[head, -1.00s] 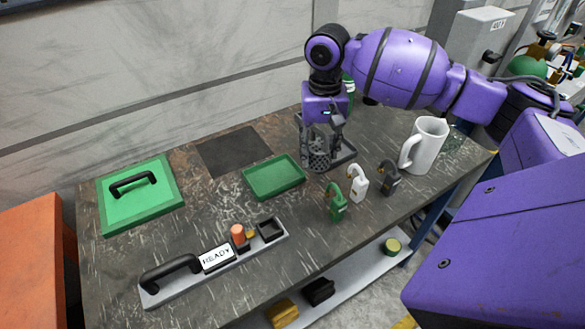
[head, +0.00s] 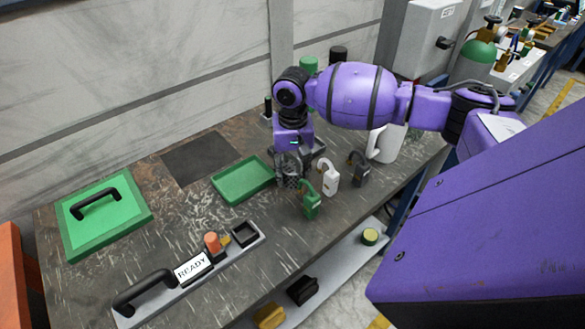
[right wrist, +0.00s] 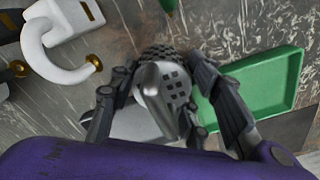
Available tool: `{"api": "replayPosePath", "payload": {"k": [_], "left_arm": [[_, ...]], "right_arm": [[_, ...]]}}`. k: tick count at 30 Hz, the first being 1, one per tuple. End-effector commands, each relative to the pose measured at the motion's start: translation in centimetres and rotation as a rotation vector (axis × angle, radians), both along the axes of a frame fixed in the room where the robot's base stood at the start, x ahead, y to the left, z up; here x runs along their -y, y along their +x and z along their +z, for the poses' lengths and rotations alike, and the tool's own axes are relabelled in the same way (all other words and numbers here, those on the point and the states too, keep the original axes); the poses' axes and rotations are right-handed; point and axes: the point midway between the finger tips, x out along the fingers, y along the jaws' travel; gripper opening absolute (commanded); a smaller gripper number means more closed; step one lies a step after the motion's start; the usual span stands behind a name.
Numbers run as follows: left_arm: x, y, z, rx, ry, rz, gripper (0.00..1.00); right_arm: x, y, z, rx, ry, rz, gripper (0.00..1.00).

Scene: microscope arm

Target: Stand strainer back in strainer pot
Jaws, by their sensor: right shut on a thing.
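My right gripper (head: 290,160) is low over the table between the green tray and the padlocks. It is shut on the strainer (head: 287,174), a grey perforated metal piece partly hidden by the fingers. In the right wrist view the strainer (right wrist: 176,86) shows square holes and a smooth rounded side between the fingers (right wrist: 165,105). A dark mesh piece (right wrist: 158,52) shows just beyond it; I cannot tell whether this is the strainer pot or part of the strainer. I cannot tell whether the strainer touches the table. My left gripper is not in view.
A green tray (head: 243,180) lies just left of the gripper. A READY sign (head: 191,268) sits near the front edge.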

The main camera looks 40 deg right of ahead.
Motion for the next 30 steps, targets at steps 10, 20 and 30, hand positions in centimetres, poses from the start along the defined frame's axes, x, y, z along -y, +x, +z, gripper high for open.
{"api": "replayPosePath", "payload": {"k": [10, 20, 30], "left_arm": [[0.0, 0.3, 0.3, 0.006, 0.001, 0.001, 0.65], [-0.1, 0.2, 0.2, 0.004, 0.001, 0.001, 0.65], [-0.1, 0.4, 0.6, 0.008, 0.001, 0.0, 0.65]], "right_arm": [[0.0, 0.0, -0.2, 0.001, -0.001, 0.0, 0.55], [0.0, 0.0, -0.2, 0.001, -0.001, 0.001, 0.62], [0.0, 0.2, 4.5, 0.007, -0.001, 0.001, 0.62]]}}
